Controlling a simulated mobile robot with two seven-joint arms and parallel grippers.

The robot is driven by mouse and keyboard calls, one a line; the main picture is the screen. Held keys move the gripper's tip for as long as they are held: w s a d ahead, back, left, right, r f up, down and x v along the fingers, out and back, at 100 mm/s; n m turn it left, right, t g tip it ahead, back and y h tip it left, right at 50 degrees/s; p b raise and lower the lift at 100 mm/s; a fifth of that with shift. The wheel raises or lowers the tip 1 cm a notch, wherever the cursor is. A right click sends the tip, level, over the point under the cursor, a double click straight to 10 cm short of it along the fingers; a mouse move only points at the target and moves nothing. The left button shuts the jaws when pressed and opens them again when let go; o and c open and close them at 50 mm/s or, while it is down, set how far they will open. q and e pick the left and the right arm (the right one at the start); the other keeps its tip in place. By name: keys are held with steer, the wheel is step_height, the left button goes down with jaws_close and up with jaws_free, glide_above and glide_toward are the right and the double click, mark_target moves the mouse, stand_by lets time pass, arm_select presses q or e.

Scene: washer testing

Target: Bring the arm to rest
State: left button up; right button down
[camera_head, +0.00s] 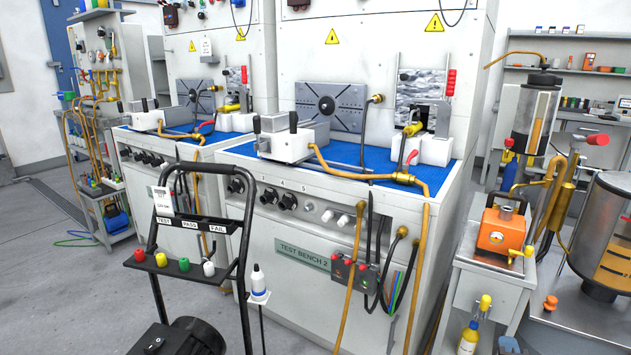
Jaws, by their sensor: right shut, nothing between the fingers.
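My left gripper is not in view.
Test bench 2 (312,250) stands ahead, with hoses hanging down its front. A black trolley (245,240) with coloured knobs stands before it at the left. An orange device (502,230) tops the side cabinet, beside a metal drum (610,235). Grey floor at left is clear.

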steer(key=s+a+f+m+g+y, duration=0.2)
steer(key=s+f, duration=0.1)
steer(key=s, duration=0.8)
steer(key=s+a+f+m+g+y, duration=0.1)
steer(key=s+a+f+g+y, duration=0.15)
steer(key=s, duration=0.95)
steer(key=s+a+f+m+g+y, duration=0.2)
steer(key=s+y, duration=0.1)
steer(key=s, duration=0.8)
steer(key=shift+s+a+r+m, duration=2.1)
steer(key=shift+s+a+m, duration=1.5)
steer(key=shift+s+a, duration=0.8)
arm_select(q)
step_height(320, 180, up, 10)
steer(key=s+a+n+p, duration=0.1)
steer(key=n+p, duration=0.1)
steer(key=p, duration=1.3)
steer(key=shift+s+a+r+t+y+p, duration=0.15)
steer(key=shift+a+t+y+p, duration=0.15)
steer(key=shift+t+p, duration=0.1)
arm_select(e)
step_height(320, 180, up, 10)
steer(key=m, duration=0.2)
steer(key=shift+s+d+r+t, duration=0.15)
steer(key=shift+d+r+t, duration=0.1)
steer(key=shift+d+t, duration=0.15)
steer(key=shift+f, duration=0.1)
